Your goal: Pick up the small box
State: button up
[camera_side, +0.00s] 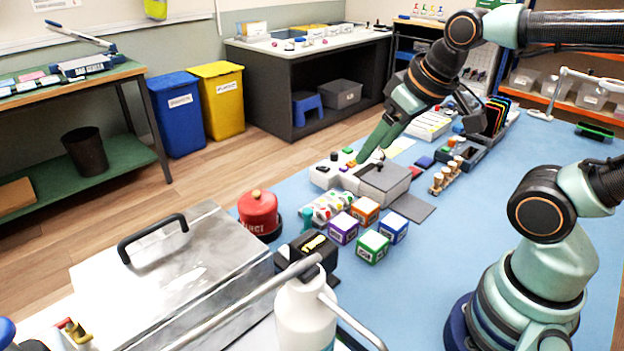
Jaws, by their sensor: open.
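My gripper (372,152) points down over the back of the blue work mat, with its jaws open. The picture does not show which one the task means.
A red round container (258,212) and a metal case with a black handle (185,265) are at the left. A white bottle (304,312) stands in the foreground. Small bottles with tan tops (442,180) stand right of the white box. The blue mat (440,265) is clear at front right.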

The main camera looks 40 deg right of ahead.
jog(key=m+g, duration=0.6)
jog(key=m, duration=1.2)
send_near(344, 221)
notch_tip(344, 221, down, 11)
jog(key=shift+s+r, duration=0.15)
jog(key=shift+r, duration=0.05)
jog(key=c, duration=1)
jog(key=shift+r, duration=0.1)
